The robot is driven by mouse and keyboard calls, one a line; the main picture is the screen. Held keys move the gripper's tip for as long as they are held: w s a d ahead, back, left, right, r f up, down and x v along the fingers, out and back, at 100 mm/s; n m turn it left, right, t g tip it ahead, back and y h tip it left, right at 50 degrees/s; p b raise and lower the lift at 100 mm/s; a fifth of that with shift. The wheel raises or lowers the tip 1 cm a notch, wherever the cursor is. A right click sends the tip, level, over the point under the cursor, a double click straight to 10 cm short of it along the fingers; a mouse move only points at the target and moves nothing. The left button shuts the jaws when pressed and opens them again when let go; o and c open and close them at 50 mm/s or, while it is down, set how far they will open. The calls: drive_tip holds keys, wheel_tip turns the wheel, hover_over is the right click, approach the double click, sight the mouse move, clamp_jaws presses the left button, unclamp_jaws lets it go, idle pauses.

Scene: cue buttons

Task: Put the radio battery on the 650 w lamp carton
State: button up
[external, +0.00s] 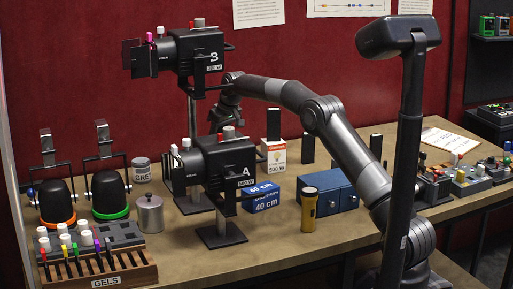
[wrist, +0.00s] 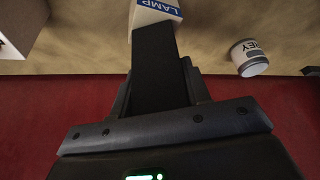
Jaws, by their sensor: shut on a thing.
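My gripper (wrist: 158,80) is shut on a black, flat block, the radio battery (wrist: 154,50), in the wrist view. The battery's far end meets, in the picture, a white carton with a blue LAMP label (wrist: 156,8). I cannot tell whether they touch, and the wattage is not readable. In the external view my arm reaches left behind the stage lamps, and lamp A (external: 228,162) hides the gripper's tips, the held battery and this carton. Another carton marked 500 W (external: 276,161) stands to the right with a black block (external: 273,124) upright on it.
Lamp A and lamp B (external: 195,50) stand in front of my wrist. A grey tin (external: 141,169) also shows in the wrist view (wrist: 249,58). Blue boxes (external: 327,190), a yellow torch (external: 309,209) and more black blocks (external: 308,148) stand to the right.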

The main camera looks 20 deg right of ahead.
drive_tip(key=o, duration=1)
drive_tip(key=shift+f, duration=0.1)
drive_tip(key=shift+o, duration=0.2)
drive_tip(key=v, duration=1.1)
drive_tip(key=s+d+r+m, duration=0.1)
drive_tip(key=s+d+r, duration=0.25)
drive_tip(key=s, duration=0.25)
drive_tip(key=s+d+r, duration=0.3)
drive_tip(key=s+r, duration=0.2)
drive_tip(key=s, duration=0.2)
drive_tip(key=s+d+f+m+t+h, duration=0.1)
drive_tip(key=s+d, duration=0.4)
drive_tip(key=s, duration=0.8)
drive_tip(key=s+d+f+m, duration=0.1)
drive_tip(key=s+d, duration=0.3)
drive_tip(key=s, duration=0.9)
drive_tip(key=s+d+f+m, duration=0.1)
drive_tip(key=s+d+f, duration=0.1)
drive_tip(key=s+f, duration=0.7)
drive_tip(key=s, duration=0.4)
drive_tip(key=shift+s+d+f+t+h, duration=0.2)
drive_tip(key=shift+s+t+h, duration=0.1)
drive_tip(key=shift+h, duration=0.1)
